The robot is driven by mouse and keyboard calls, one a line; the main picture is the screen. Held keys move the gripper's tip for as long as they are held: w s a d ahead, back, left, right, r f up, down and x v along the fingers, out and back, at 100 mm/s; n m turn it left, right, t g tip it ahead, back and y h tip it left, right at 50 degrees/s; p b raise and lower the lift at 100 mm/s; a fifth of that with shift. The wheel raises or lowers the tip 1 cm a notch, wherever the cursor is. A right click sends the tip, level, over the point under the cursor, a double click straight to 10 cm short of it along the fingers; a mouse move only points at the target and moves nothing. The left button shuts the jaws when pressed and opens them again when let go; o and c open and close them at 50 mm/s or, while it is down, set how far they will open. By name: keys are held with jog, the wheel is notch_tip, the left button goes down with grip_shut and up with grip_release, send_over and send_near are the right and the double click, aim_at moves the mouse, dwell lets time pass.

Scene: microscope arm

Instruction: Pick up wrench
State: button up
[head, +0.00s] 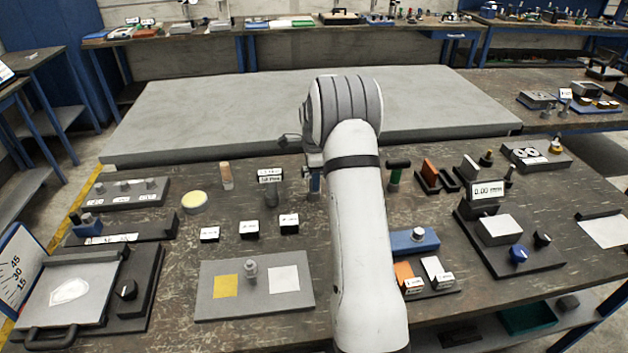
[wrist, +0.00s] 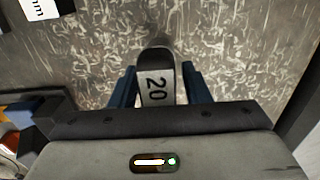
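In the head view my arm covers most of the gripper, and only a bit of a blue finger (head: 315,184) shows over the workbench (head: 225,260). No clear wrench shape shows there.
Left of my arm stand small labelled black blocks (head: 249,229) and a grey plate (head: 209,306) with coloured squares. A grey slab (head: 220,110) lies behind.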

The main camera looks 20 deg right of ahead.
grip_shut()
dwell(0.3)
